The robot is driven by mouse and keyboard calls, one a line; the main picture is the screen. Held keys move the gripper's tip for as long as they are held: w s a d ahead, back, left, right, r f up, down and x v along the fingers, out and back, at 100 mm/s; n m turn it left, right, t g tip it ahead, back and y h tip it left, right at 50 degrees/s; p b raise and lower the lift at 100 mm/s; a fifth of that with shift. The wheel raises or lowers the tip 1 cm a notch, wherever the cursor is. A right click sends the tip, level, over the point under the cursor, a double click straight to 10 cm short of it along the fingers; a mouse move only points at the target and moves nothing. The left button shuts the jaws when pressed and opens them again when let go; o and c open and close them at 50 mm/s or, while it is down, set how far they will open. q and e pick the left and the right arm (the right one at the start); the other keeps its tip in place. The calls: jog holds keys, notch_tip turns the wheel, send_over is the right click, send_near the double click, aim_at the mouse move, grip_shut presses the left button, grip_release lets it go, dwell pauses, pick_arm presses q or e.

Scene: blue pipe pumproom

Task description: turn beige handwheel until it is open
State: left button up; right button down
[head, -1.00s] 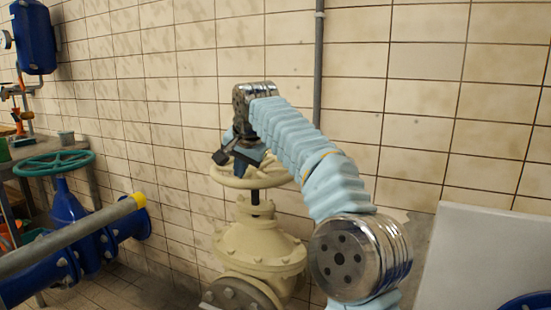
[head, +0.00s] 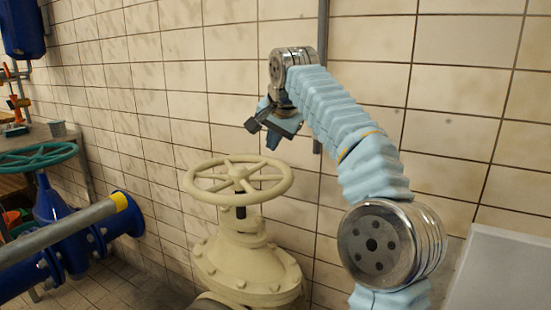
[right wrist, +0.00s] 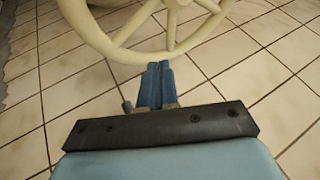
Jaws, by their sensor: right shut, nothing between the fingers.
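The beige handwheel (head: 238,180) lies flat on top of the beige valve body (head: 247,268) in the head view, its rim and spokes fully visible. Its rim also crosses the top of the right wrist view (right wrist: 135,52). My right gripper (head: 262,140) is above and behind the wheel's right side in the head view, apart from it. In the right wrist view its blue fingers (right wrist: 159,72) are together with nothing between them, close to the rim in the picture. My left gripper is not in view.
A tiled wall stands behind the valve. At the left are a blue valve with a green handwheel (head: 38,157) and a grey pipe with a yellow end (head: 119,201). A pale panel (head: 500,268) stands at the lower right. A grey vertical pipe (head: 322,60) runs up the wall.

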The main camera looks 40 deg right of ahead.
aim_at(268, 163)
jog(key=shift+w+d+f, duration=0.1)
jog(key=shift+d, duration=0.05)
jog(key=shift+w+d+f, duration=0.1)
jog(key=shift+w+f, duration=0.1)
jog(key=shift+f, duration=0.1)
jog(key=x, duration=0.9)
jog(key=shift+b, duration=0.35)
